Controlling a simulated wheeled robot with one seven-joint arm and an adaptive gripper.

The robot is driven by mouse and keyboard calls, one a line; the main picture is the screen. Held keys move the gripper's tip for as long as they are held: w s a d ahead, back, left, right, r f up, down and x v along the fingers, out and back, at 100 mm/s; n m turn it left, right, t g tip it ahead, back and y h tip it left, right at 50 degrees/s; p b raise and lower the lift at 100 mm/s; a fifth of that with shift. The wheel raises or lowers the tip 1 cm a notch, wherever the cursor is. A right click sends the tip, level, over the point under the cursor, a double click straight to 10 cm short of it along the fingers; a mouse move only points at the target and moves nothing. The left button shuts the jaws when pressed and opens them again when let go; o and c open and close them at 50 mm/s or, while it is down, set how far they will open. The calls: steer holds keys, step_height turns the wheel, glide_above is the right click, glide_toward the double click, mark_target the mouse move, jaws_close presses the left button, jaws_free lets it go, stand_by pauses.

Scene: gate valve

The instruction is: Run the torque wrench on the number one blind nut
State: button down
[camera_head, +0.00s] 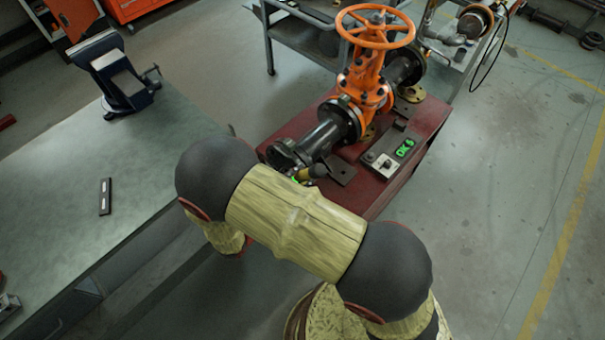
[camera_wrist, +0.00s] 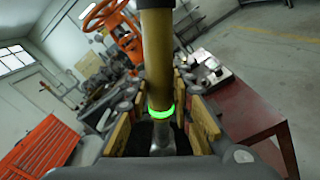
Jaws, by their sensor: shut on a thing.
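The torque wrench (camera_wrist: 158,60) is a yellow-brown cylinder with a glowing green ring and a metal neck. My gripper (camera_wrist: 163,125) is shut on it, with yellow pads on both sides. In the head view, the wrench (camera_head: 306,173) shows only partly past my arm, close to the near end of the pipe. The orange gate valve (camera_head: 370,75) with its handwheel stands on dark piping. The blind flange end (camera_head: 288,153) of the pipe is at the near left. The number one nut cannot be made out, nor whether the wrench touches it.
The red stand (camera_head: 420,150) carries the valve and a small box with a green-lit display (camera_head: 404,148). A grey workbench (camera_head: 60,190) with a blue vise (camera_head: 122,75) is at left. An orange cabinet (camera_wrist: 42,148) shows in the wrist view. Floor at right is clear.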

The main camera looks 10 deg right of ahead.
steer(key=shift+v, duration=1.85)
steer(key=shift+w+r, duration=0.1)
